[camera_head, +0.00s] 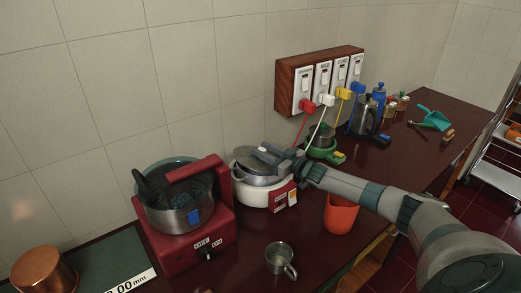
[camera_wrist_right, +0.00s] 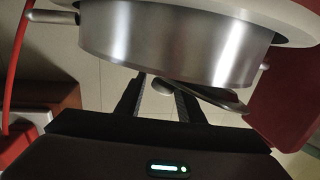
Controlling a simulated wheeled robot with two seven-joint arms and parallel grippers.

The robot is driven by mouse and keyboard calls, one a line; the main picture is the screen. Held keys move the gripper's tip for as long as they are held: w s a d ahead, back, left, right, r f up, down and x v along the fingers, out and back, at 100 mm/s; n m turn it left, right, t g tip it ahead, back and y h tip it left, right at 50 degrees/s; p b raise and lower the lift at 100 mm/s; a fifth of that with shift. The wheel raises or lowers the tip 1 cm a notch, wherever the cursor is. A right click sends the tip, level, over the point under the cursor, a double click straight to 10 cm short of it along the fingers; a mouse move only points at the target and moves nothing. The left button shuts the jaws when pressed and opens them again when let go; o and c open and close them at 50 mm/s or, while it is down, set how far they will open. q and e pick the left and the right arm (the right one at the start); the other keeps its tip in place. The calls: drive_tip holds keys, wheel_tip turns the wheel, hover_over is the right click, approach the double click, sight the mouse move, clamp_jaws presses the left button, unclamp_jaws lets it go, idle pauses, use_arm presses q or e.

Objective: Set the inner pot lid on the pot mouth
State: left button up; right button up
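The inner pot (camera_head: 262,181) is a silver pot seated in a white cooker with a red front panel (camera_head: 283,196); its wall also fills the top of the wrist view (camera_wrist_right: 175,42). The grey lid (camera_head: 249,162) is at the pot mouth, and in the wrist view its disc (camera_wrist_right: 222,97) looks tilted against the rim. My right gripper (camera_head: 268,155) is above the lid. In the wrist view its fingers (camera_wrist_right: 160,95) stand apart with the round lid knob (camera_wrist_right: 163,87) between them and a visible gap. Full seating of the lid is hidden. My left gripper is out of view.
A red cooker (camera_head: 185,252) with a steel pot stands left of the white one. An orange cup (camera_head: 341,214) and a steel mug (camera_head: 280,259) stand in front. A small pot on a green base (camera_head: 321,147) is behind. Coloured cords hang from the wall socket panel (camera_head: 320,82).

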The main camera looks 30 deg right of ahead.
drive_tip(key=o, duration=0.3)
drive_tip(key=shift+s+d+f, duration=0.1)
drive_tip(key=shift+d+f, duration=0.3)
drive_tip(key=shift+d, duration=0.25)
drive_tip(key=shift+d+f, duration=0.15)
drive_tip(key=shift+d, duration=0.1)
drive_tip(key=shift+a+r, duration=0.2)
drive_tip(key=shift+a, duration=0.05)
drive_tip(key=shift+a+f, duration=0.1)
drive_tip(key=shift+s, duration=0.2)
drive_tip(key=b+v, duration=0.2)
drive_tip(key=v, duration=0.3)
drive_tip(key=shift+s, duration=0.2)
drive_tip(key=shift+s+d+r, duration=0.1)
drive_tip(key=shift+s+d, duration=0.05)
drive_tip(key=shift+s, duration=0.2)
drive_tip(key=shift+s+d+r, duration=0.15)
drive_tip(key=shift+s, duration=0.25)
